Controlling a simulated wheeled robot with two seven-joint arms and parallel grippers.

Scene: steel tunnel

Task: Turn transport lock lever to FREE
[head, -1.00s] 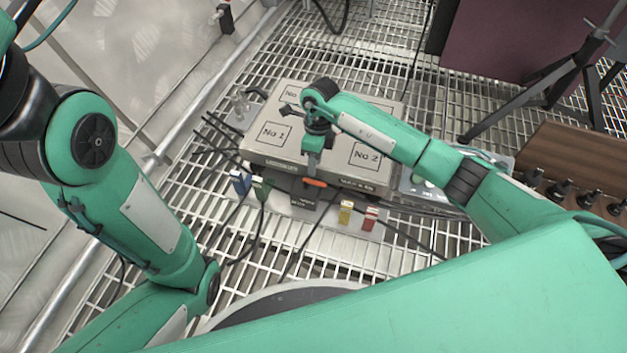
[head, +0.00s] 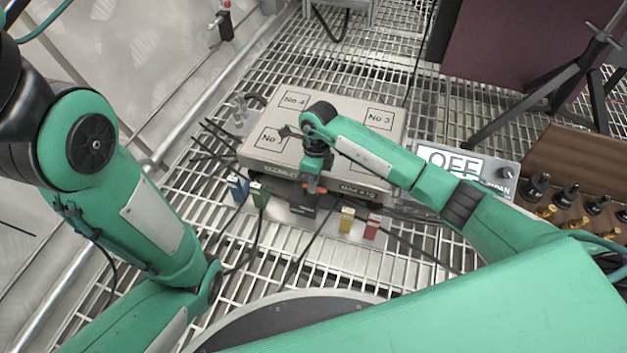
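A grey weighing platform (head: 345,104) with pads marked No 1 to No 4 lies on the grating. At its near edge a small orange-red piece, apparently the lock lever's handle (head: 321,190), shows just beside my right gripper (head: 311,187). The gripper points down there from above. Its fingers are small and partly hidden, so I cannot tell whether they are open, shut or touching the handle. A dark label plate (head: 302,209) sits just below; its writing is too small to read. My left gripper is out of view; only the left arm shows.
Blue (head: 238,190), green (head: 259,194), yellow (head: 346,219) and red (head: 371,226) connectors with black cables stand along the near edge. A display box (head: 505,171) reading OFF is at the right, beside a wooden weight block (head: 560,150). Tripod legs (head: 545,98) stand behind.

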